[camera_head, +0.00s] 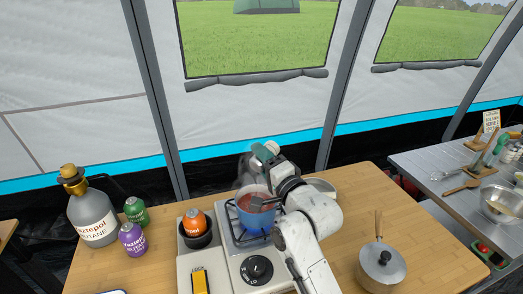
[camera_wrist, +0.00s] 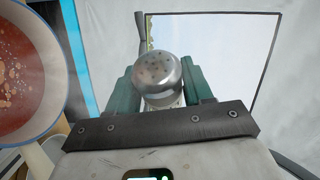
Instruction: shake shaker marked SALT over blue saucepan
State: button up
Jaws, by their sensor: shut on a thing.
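My gripper (camera_head: 264,152) is raised above the blue saucepan. In the wrist view its green fingers (camera_wrist: 162,88) are shut on a shaker with a domed, perforated metal top (camera_wrist: 157,68). A small pale part of the shaker (camera_head: 273,147) shows in the head view; no SALT marking can be read. The blue saucepan (camera_head: 243,216) stands on the stove and holds red, steaming contents. In the wrist view the saucepan (camera_wrist: 62,50) fills the left edge, with pale bits in the red liquid. The shaker appears tilted, but its exact angle is hard to tell.
The stove (camera_head: 257,266) has an orange canister (camera_head: 194,222) in a holder on its left. A grey butane bottle (camera_head: 92,212), a green can (camera_head: 136,211) and a purple can (camera_head: 132,240) stand further left. A side table holds utensils.

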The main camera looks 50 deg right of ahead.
jog(key=m+p, duration=0.2)
jog(key=r+m+g+p, duration=0.1)
jog(key=m+p, duration=0.1)
jog(key=m+g+y+p, duration=0.1)
jog(key=m+p, duration=0.1)
jog(key=shift+d+r+p, duration=0.15)
jog(key=shift+r+p, duration=0.1)
jog(key=shift+p, duration=0.15)
jog(key=m+p, duration=0.1)
jog(key=p, duration=0.1)
jog(key=r+m+g+y+p, duration=0.1)
jog(key=p, duration=0.2)
jog(key=a+r+m+p, duration=0.1)
jog(key=p, duration=0.2)
jog(key=shift+m+y, duration=0.3)
jog(key=shift+m, duration=0.1)
jog(key=shift+m+g+y+p, duration=0.3)
jog(key=shift+a+r+m+y+b, duration=0.2)
jog(key=shift+m+y+b, duration=0.15)
jog(key=shift+m, duration=0.25)
jog(key=m+y, duration=0.1)
jog(key=a+r+m+y, duration=0.1)
jog(key=r+m+y, duration=0.1)
jog(key=m, duration=0.1)
jog(key=shift+a+r+g, duration=0.15)
jog(key=shift+a+g, duration=0.1)
jog(key=shift+g, duration=0.15)
